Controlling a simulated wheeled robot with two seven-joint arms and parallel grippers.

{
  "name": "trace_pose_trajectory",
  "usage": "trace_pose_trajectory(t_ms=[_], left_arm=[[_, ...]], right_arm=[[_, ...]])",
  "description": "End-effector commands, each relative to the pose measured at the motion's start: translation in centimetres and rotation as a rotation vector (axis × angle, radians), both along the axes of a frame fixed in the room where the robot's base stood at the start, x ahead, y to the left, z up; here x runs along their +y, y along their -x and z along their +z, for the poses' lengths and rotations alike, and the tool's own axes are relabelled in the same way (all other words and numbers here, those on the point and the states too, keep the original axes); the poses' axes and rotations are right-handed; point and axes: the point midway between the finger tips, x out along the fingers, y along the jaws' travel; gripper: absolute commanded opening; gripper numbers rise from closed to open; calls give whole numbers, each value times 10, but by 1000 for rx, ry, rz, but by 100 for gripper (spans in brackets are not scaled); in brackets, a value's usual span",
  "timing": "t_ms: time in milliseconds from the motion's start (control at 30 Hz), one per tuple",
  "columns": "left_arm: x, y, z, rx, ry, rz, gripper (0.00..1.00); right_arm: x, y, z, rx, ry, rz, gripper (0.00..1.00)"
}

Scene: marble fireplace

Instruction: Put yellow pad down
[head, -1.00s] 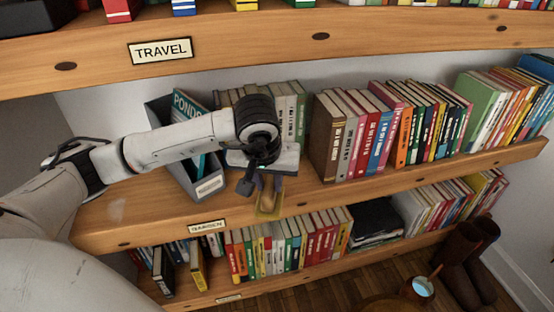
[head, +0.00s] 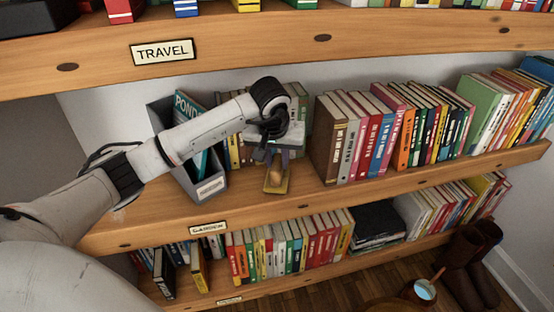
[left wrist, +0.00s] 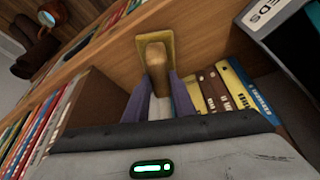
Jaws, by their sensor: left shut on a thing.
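The yellow pad (head: 286,186) has a rounded tan wooden part on it. In the head view it is at the middle shelf, in front of the gap between the grey box file and the brown-spined books. My left gripper (head: 276,163) is shut on it from behind and above. In the left wrist view the grey-purple fingers of my left gripper (left wrist: 160,88) stand either side of the tan part, and the yellow plate (left wrist: 171,42) shows beyond it. I cannot tell whether the pad touches the shelf. My right gripper is in neither view.
The middle shelf (head: 150,215) has bare wood at its front left. The grey box file (head: 212,190) stands left of the gripper and a row of books (head: 326,140) to the right. More books are behind. The TRAVEL shelf (head: 250,55) hangs above.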

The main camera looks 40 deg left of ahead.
Motion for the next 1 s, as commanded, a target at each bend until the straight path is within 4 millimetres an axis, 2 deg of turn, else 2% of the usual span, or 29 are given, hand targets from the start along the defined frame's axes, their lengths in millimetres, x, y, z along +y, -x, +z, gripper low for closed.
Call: trace_pose_trajectory(t_ms=[167, 200, 300, 600, 767, 1000], left_arm=[[0, 0, -3, -1, 0, 1, 5], [0, 0, -3, -1, 0, 1, 26], [0, 0, -3, 0, 0, 1, 42], [0, 0, -1, -1, 1, 1, 42], [-2, 3, 14, -4, -1, -2, 42], [-23, 46, 12, -1, -3, -5, 42]], right_arm=[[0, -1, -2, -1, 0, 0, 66], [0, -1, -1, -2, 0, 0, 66], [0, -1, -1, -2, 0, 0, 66], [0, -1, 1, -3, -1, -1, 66], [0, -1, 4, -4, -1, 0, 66], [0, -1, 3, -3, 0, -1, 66]])
